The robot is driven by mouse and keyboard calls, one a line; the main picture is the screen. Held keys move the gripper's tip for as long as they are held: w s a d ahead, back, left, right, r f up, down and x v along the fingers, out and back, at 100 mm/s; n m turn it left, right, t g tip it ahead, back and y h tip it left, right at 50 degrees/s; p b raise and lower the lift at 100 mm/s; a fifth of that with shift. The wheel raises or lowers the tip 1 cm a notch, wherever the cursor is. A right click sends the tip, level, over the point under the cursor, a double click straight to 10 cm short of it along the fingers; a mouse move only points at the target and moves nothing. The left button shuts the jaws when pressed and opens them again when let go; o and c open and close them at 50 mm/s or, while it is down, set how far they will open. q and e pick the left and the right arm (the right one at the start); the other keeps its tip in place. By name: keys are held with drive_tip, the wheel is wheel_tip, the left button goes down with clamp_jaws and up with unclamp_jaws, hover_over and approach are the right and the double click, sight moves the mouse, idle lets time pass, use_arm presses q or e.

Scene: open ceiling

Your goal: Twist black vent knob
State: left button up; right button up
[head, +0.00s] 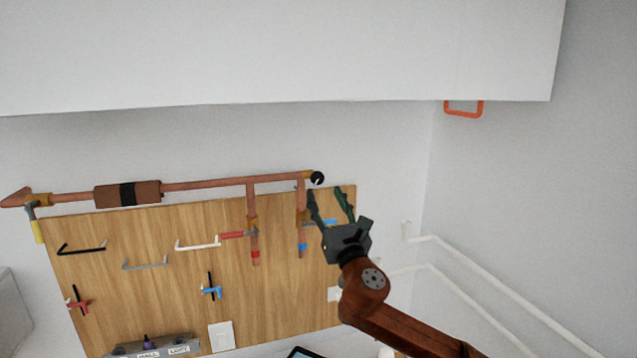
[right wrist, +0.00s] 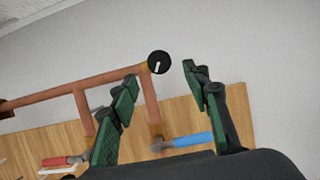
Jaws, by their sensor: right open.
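The black vent knob (head: 317,178) is a round black disc with a white mark, at the right end of the horizontal copper pipe. It also shows in the right wrist view (right wrist: 159,64), beyond the fingertips and between them, nearer the left finger. My right gripper (head: 327,192) is open and empty, with its green-padded fingers pointing up toward the knob from below right. In the right wrist view, the right gripper (right wrist: 162,80) has its two fingers spread wide, and neither visibly touches the knob. My left gripper is not in view.
A copper pipe (head: 205,185) runs along the top of a wooden board (head: 180,265), with two branches going down. A blue-handled valve (right wrist: 190,141) lies below the knob. Handles and valves sit on the board. A white overhang (head: 270,55) is above; white rails (head: 480,265) are at right.

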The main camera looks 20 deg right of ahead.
sight(318, 181)
drive_tip(key=p+x, duration=0.1)
drive_tip(key=x, duration=0.5)
drive_tip(key=shift+w, duration=0.15)
drive_tip(key=shift+f, duration=0.1)
drive_tip(key=c, duration=1.1)
